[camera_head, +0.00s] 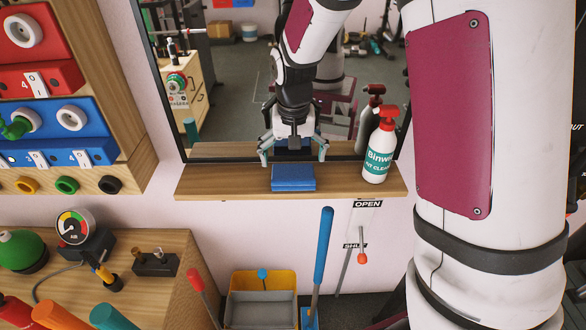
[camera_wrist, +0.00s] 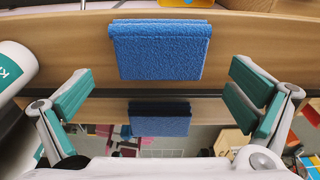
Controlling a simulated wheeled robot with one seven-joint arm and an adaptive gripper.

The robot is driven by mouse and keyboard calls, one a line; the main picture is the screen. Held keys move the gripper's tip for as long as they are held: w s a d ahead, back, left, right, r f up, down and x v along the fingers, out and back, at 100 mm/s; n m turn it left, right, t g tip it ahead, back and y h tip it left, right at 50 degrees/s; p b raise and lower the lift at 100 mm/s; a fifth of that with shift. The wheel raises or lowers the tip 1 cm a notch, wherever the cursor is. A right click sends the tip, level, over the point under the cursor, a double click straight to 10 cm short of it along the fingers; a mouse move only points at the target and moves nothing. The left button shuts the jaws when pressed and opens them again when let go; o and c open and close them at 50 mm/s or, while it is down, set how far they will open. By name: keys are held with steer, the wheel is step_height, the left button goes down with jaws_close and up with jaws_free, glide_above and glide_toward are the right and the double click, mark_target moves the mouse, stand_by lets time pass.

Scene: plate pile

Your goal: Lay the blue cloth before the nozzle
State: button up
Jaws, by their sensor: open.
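The blue cloth (camera_head: 293,178) lies folded flat on the wooden shelf (camera_head: 220,183) below a mirror. In the wrist view the cloth (camera_wrist: 160,55) lies between and beyond the fingertips. My gripper (camera_head: 294,155) is open and empty, close behind and above the cloth, with a finger to either side; the wrist view shows both fingers apart (camera_wrist: 163,90). A white spray bottle (camera_head: 378,155) with a red nozzle (camera_head: 389,114) stands upright on the shelf, right of the cloth and apart from it. Only part of the bottle (camera_wrist: 12,68) shows in the wrist view.
The mirror (camera_head: 230,90) stands right behind the shelf and reflects the bottle, cloth and my arm. Shelf space lies left of the cloth, with a narrower gap toward the bottle. A panel of coloured controls (camera_head: 60,130) stands at left. A blue-handled tool (camera_head: 321,255) stands below.

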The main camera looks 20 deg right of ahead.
mark_target(293, 175)
steer(key=s+r+n+t, duration=0.2)
steer(key=s+r, duration=1)
steer(key=r, duration=0.4)
steer(key=s+r+n+t, duration=0.1)
steer(key=s, duration=1.2)
steer(key=shift+s+d+n+t, duration=0.25)
steer(key=shift+n+t, duration=0.05)
steer(key=shift+r, duration=0.1)
